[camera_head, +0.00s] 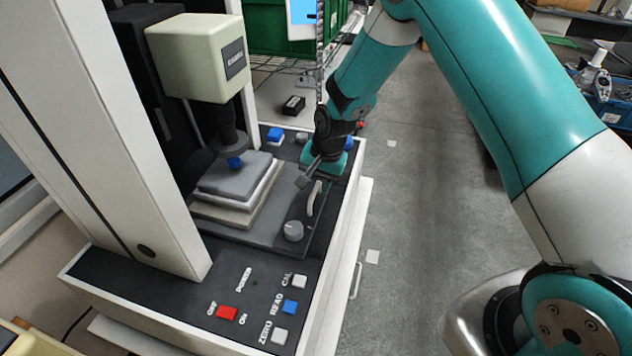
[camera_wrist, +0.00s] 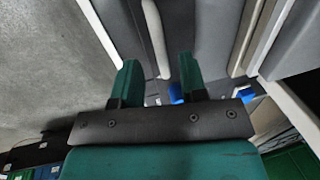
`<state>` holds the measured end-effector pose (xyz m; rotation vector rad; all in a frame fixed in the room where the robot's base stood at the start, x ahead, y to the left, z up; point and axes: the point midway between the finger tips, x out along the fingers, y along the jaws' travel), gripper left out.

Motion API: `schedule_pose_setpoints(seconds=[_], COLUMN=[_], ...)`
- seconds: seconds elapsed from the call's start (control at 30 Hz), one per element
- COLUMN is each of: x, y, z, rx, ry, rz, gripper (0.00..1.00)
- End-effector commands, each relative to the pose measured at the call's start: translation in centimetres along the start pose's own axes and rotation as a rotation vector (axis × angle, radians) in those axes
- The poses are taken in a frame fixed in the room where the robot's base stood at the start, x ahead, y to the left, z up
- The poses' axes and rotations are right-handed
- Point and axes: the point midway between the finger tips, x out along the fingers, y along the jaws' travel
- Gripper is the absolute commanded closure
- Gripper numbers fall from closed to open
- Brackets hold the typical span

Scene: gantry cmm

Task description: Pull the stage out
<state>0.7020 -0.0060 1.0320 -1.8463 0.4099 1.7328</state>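The stage (camera_head: 210,213) is a stack of grey and beige plates on a dark base plate, under the probe head (camera_head: 205,60). A pale handle bar (camera_head: 314,197) stands on the stage's right side. My gripper (camera_head: 309,178) is at the far end of this handle. In the wrist view, my gripper (camera_wrist: 159,72) is open, with its two green fingers apart.
A round knob (camera_head: 293,231) stands near the handle. The front panel has a red switch (camera_head: 227,313) and a blue button (camera_head: 290,307). A small black box (camera_head: 293,105) lies behind the machine. The grey floor (camera_head: 415,200) to the right is open.

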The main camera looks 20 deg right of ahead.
Motion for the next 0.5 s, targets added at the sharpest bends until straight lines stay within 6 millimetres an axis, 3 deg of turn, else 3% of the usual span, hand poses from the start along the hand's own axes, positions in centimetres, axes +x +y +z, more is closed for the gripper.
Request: schedule_pose_setpoints(seconds=[0.2,0.5], x=[2.0,2.4], y=[-0.1,-0.1], z=[0.0,0.0], rx=[-0.001,-0.001], ry=[0.000,0.001], rz=[0.000,-0.001], gripper=[0.61,0.61])
